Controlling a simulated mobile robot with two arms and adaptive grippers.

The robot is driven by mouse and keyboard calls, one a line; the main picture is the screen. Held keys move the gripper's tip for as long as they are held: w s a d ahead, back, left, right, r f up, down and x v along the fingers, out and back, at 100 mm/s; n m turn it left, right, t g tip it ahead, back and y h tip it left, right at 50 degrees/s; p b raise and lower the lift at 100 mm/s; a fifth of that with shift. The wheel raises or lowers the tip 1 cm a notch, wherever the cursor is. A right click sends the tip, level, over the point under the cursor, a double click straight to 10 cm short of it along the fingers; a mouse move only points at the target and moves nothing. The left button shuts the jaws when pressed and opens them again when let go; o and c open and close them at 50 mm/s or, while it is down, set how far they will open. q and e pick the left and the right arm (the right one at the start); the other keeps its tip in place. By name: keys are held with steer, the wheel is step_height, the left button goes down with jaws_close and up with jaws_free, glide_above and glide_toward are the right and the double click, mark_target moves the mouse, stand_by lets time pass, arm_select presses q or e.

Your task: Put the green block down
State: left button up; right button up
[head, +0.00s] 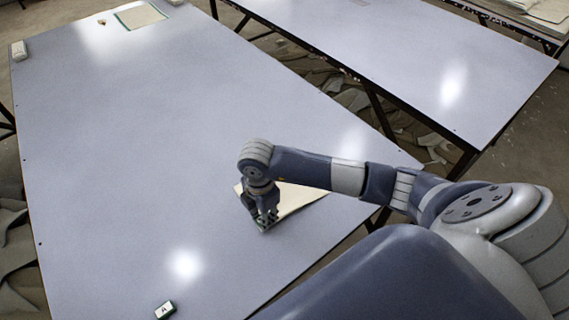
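A small block with green sides and a white top marked with a dark letter (165,310) lies on the table (120,180) at the near edge of the head view. My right gripper (264,222) points down at a corner of a cream cloth (300,196) on the same table. The fingers hide that corner, and a dark green edge shows at their tips. I cannot tell whether this is the cloth's border or a held thing, nor whether the fingers are open or shut. My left gripper is not in view.
A cream cloth with a green border (140,16) lies at the far end, near a small brownish thing (102,22). A pale block (19,51) sits at the far left corner. A second table (420,50) stands across a gap. The table's middle is clear.

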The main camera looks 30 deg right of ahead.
steer(key=shift+d+f, duration=0.15)
steer(key=shift+m, duration=0.3)
steer(key=w+d+b, duration=0.2)
steer(key=w+d, duration=0.1)
steer(key=d, duration=0.1)
steer(key=w+d+f+b, duration=0.1)
steer(key=w+d+b, duration=0.2)
steer(key=d, duration=0.1)
steer(key=w+d+b, duration=0.3)
steer(key=shift+d+f, duration=0.4)
steer(key=shift+w+d+r, duration=0.1)
steer(key=shift+w+d, duration=0.1)
steer(key=shift+d, duration=0.2)
step_height(320, 180, down, 4)
steer(key=b, duration=0.3)
steer(key=shift+r+b, duration=0.25)
steer(key=shift+b, duration=0.05)
steer(key=shift+r, duration=0.1)
